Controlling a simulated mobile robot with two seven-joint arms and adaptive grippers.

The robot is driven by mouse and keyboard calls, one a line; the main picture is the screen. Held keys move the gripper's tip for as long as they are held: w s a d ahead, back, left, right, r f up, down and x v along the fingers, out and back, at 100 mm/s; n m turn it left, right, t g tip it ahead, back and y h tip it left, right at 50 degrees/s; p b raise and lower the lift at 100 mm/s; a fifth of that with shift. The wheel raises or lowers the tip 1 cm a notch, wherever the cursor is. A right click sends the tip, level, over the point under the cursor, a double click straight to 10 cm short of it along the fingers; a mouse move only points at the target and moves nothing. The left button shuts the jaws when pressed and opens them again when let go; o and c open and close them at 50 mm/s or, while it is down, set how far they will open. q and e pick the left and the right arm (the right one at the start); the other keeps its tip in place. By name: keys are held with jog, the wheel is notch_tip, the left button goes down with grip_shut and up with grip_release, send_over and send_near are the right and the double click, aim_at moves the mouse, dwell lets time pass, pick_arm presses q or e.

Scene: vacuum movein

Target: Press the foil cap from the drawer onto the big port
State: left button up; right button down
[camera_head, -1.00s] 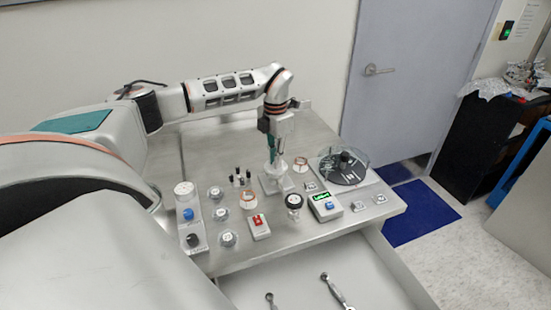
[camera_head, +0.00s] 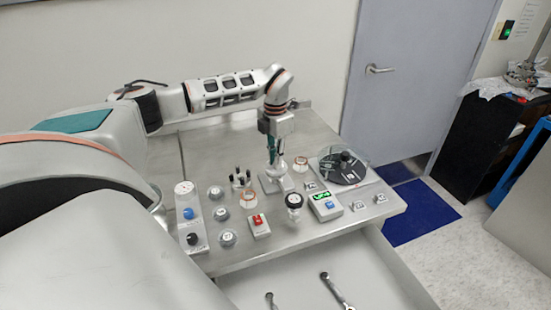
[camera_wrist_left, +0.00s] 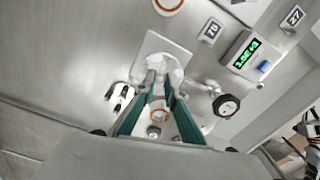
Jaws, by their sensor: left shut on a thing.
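My left gripper (camera_head: 273,158) points down over a white port block (camera_head: 269,185) on the steel bench. In the left wrist view its two green fingers (camera_wrist_left: 164,76) close together at the pale port on the white square plate (camera_wrist_left: 148,44). The gripper is shut on a small pale thing, which I take for the foil cap; the fingers hide most of it. Whether it is seated on the port or just above it I cannot tell. The drawer (camera_head: 290,285) below the bench is open, with two metal tools in view. My right gripper is not in view.
Around the port stand a black-knobbed valve (camera_head: 294,200), a green-display meter (camera_head: 324,206), a red-switch box (camera_head: 259,225), clear-covered round parts (camera_head: 220,215) and black pegs (camera_head: 241,179). A covered black disc (camera_head: 343,168) stands right of it.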

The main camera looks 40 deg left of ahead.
pick_arm(q)
jog(key=shift+f, duration=0.4)
dwell(0.5)
jog(key=o, duration=0.8)
jog(key=shift+o, duration=0.2)
jog(key=shift+r, duration=0.1)
notch_tip(320, 180, up, 12)
dwell(0.4)
jog(key=shift+s, duration=0.1)
